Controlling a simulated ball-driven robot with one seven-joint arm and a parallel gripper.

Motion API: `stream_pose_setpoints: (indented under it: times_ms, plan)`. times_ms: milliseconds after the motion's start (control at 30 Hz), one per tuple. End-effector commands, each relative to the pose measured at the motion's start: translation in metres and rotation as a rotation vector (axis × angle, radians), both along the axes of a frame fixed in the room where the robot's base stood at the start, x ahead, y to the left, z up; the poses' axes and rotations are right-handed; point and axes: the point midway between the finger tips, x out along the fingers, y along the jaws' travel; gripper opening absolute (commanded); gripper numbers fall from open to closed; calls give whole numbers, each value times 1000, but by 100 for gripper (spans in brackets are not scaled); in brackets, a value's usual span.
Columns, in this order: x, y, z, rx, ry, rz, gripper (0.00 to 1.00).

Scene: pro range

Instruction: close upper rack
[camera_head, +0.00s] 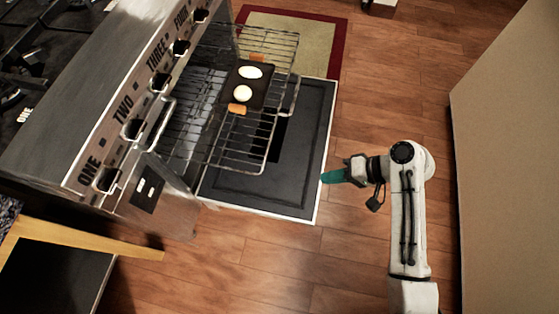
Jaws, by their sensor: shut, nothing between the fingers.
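The upper rack (228,146) is a wire grid pulled out of the oven, over the open oven door (300,190). A dark tray (259,77) with orange handles and two pale round items rests on the rack. My gripper (326,177) has teal fingers and is shut and empty. In the picture it is at the right edge of the open door, to the right of the rack's front and apart from it. Whether a lower rack is under this one is hard to tell.
The range's knob panel (135,115) is at the left. A wooden edge (85,238) juts out at the lower left. A beige panel (510,150) stands at the right. A red-bordered rug (315,45) lies behind the door.

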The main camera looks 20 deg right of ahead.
Motion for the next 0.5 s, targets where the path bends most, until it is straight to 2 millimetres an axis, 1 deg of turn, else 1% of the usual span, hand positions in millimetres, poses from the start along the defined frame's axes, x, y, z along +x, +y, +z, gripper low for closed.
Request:
stream_pose_setpoints:
  times_ms: [33, 100, 200, 300, 400, 500]
  plan:
    - [15, -3, -21, 65, -20, -29, 0]
    - [32, -6, -26, 155, -46, -61, 0]
    - [50, -10, -28, 259, -79, -98, 0]
    - [62, -13, -26, 330, -101, -122, 0]
    - [68, -15, -23, 364, -114, -133, 0]
    - [72, -12, -23, 375, -117, -134, 0]
